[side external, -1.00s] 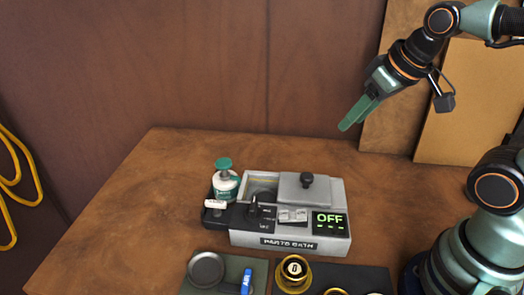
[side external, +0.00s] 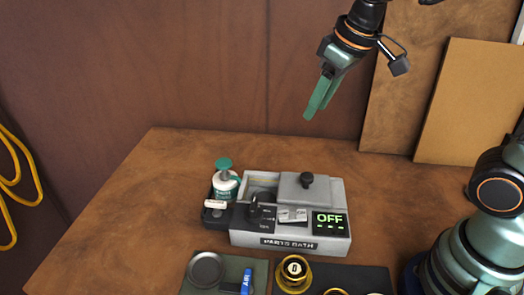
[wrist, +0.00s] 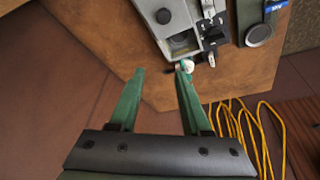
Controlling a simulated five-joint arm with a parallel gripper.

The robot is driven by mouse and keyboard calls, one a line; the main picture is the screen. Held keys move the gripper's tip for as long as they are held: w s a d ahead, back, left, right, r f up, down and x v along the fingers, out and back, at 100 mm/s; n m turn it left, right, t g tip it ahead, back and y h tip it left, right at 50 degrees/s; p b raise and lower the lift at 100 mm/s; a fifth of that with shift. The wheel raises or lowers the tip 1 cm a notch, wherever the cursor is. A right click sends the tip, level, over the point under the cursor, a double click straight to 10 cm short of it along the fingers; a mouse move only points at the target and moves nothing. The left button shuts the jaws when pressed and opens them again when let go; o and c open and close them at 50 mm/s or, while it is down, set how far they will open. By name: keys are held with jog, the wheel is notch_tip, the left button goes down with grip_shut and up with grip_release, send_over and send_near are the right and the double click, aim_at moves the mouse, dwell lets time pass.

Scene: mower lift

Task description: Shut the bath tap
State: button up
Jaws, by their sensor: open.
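The grey parts bath (side external: 290,241) stands on the wooden bench, with a display (side external: 330,222) reading OFF. A black upright piece (side external: 254,206), which looks like the tap, rises from the black panel at the bath's left. Its exact setting is too small to tell. My gripper (side external: 313,113) is open and empty, high above the back of the bench and clear of the bath. In the wrist view my gripper (wrist: 161,72) shows its two green fingers apart, with the bath (wrist: 158,20) beyond them at the upper right.
A white bottle with a green top (side external: 226,182) stands close at the bath's left. The lid (side external: 306,190) has a black knob. A dark mat with brass parts (side external: 294,272) and a tray with a round dish (side external: 206,268) lie in front. The bench's left side is clear.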

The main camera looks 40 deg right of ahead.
jog(key=w+a+f+n+g, duration=0.2)
jog(key=w+a+n, duration=0.1)
jog(key=w+a, duration=0.45)
jog(key=n+g, duration=0.2)
jog(key=n, duration=0.1)
send_near(215, 202)
jog(key=shift+h, duration=0.3)
jog(key=f, duration=0.8)
jog(key=shift+a+f, duration=0.2)
grip_shut()
